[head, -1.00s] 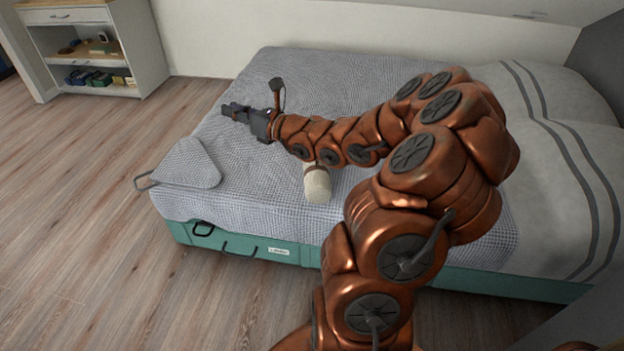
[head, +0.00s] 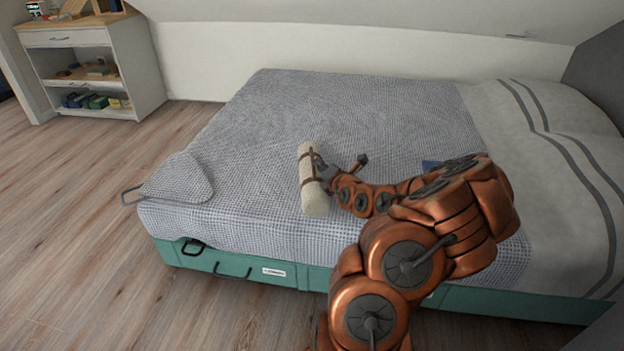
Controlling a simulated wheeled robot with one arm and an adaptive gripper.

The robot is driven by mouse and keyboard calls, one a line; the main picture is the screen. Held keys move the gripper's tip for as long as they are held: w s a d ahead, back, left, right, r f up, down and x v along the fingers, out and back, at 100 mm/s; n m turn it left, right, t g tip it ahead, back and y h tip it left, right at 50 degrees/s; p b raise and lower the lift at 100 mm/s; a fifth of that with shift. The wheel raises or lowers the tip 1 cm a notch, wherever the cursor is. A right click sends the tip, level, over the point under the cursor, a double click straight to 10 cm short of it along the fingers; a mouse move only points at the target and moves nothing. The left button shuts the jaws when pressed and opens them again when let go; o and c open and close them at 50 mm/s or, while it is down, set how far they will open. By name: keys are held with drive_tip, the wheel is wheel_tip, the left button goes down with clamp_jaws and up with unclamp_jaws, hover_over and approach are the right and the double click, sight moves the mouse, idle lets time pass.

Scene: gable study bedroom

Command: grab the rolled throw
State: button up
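The rolled throw (head: 313,193) is a cream cylinder with dark straps, lying on the grey checked bed cover in the head view. Its near end faces me and its length runs away from me. My gripper (head: 322,170) is at the right side of the throw, near its middle, with the fingers pointing left. The fingertips are close against or over the throw. They are small and partly hidden, so I cannot tell whether they are open or closed on it.
The bed (head: 400,120) has a teal base with drawers. A blue item (head: 430,166) is partly hidden behind my arm. A shelf unit (head: 90,70) stands at the back left. The wood floor (head: 90,230) at left is clear.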

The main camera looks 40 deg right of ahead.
sight(313, 158)
drive_tip(key=shift+b+x, duration=0.9)
drive_tip(key=shift+x, duration=1.6)
drive_tip(key=shift+w+d, duration=0.15)
drive_tip(key=shift+w, duration=0.4)
drive_tip(key=shift+f, duration=0.1)
clamp_jaws()
